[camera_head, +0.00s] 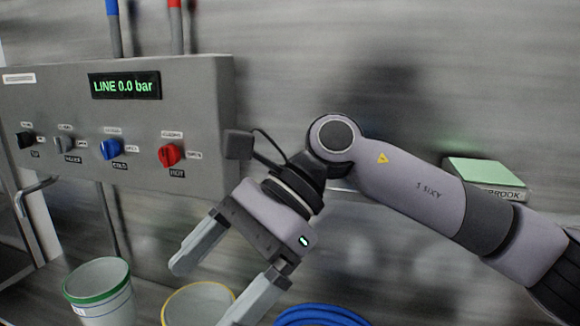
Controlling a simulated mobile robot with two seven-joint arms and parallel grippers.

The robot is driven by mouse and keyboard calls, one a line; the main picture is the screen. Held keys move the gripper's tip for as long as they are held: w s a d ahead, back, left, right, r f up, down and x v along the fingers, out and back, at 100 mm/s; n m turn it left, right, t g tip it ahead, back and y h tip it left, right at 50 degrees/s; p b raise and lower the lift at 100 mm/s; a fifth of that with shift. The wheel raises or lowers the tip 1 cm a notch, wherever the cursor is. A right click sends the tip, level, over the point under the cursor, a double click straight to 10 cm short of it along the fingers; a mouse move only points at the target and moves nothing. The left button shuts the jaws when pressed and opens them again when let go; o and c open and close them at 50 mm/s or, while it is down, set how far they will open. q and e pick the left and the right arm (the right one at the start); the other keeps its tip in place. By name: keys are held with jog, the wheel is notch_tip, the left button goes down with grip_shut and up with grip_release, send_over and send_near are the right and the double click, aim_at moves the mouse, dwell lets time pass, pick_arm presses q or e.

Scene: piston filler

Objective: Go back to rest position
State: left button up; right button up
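My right gripper (222,284) is in the middle of the head view, its arm coming in from the right. Its two fingers are spread wide apart with nothing between them. It hangs in the air in front of the grey control panel, above and in front of the buckets. My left gripper is not in the view.
The control panel (200,95) reads "LINE 0.0 bar" and has black, grey, blue (112,149) and red (171,154) knobs. A green-rimmed bucket (103,297), a yellow-rimmed bucket (197,303) and a coiled blue hose (320,316) are below. A green-topped box (484,172) is behind my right arm.

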jog(key=w+d+f+m+t+y, duration=0.2)
jog(key=w+m+t+y, duration=0.4)
jog(key=m, duration=0.9)
jog(key=w+d+f+m+t+y, duration=0.2)
jog(key=m+t+y, duration=0.65)
jog(key=m, duration=0.55)
jog(key=w+d+f+m+t+h, duration=0.1)
jog(key=d+f+m+t+h, duration=0.35)
jog(key=f+m, duration=0.35)
jog(key=w+d+f+m+t+h, duration=0.1)
jog(key=d+f+m+t+h, duration=0.4)
jog(key=m, duration=0.5)
jog(key=s+d+f+m+g+h, duration=0.3)
jog(key=s+d+f+m+h, duration=0.2)
jog(key=f, duration=0.7)
jog(key=s+d+f+m+g+h+p, duration=0.1)
jog(key=s+d+f+m+g+h, duration=0.3)
jog(key=s+f, duration=0.8)
jog(key=d+f+m+h, duration=0.1)
jog(key=d+m+h, duration=0.1)
jog(key=d+m, duration=0.2)
jog(key=shift+d+f+g, duration=0.3)
jog(key=shift+d, duration=0.45)
